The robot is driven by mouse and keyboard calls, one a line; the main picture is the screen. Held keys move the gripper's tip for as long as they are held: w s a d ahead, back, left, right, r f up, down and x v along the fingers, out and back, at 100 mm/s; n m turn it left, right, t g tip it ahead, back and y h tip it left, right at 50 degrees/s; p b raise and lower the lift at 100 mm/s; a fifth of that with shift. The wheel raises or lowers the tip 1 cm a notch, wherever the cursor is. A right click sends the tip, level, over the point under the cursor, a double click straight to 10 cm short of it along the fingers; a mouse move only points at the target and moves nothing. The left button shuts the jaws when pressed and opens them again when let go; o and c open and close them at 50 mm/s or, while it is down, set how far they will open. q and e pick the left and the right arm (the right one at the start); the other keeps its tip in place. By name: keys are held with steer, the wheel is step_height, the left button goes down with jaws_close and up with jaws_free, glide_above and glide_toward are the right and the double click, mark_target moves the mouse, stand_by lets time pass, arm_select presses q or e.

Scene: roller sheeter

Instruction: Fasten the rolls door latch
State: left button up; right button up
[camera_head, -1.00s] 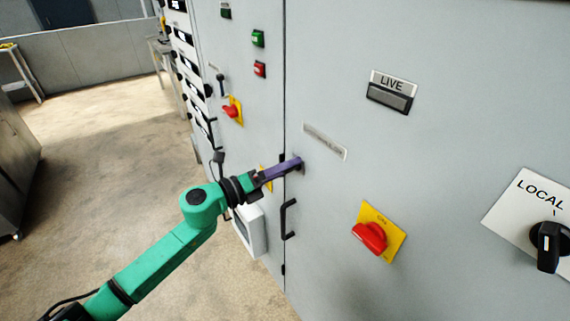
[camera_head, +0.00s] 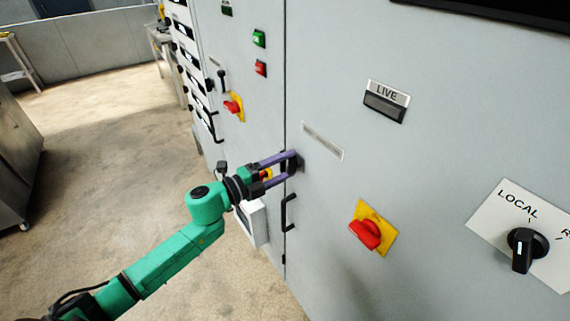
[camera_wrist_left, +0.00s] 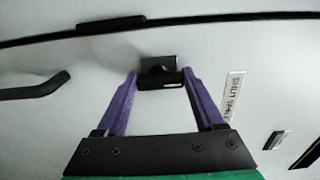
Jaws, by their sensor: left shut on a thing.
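The door latch is a small black piece (camera_wrist_left: 160,72) on the grey door, between my purple fingertips in the left wrist view. It shows as a dark spot at the door's left edge (camera_head: 297,161) in the head view. My left gripper (camera_head: 291,164) reaches the door from the left, and its fingers are shut on the latch, one on each side (camera_wrist_left: 160,78). The fingers partly hide it, so I cannot tell whether it is fastened. The grey door (camera_head: 440,150) looks flush with the panel beside it. My right gripper is out of view.
A black door handle (camera_head: 289,212) is just below the gripper; it also shows in the left wrist view (camera_wrist_left: 35,88). A red knob on a yellow plate (camera_head: 366,232), a LIVE indicator (camera_head: 386,100) and a LOCAL selector (camera_head: 526,248) are to the right. Floor (camera_head: 110,140) at left is clear.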

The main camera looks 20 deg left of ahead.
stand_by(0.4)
arm_select(q)
steer(key=o, duration=1.4)
steer(key=b+v, duration=0.4)
steer(key=v, duration=1)
steer(key=shift+s+a, duration=0.2)
steer(key=shift+s, duration=0.05)
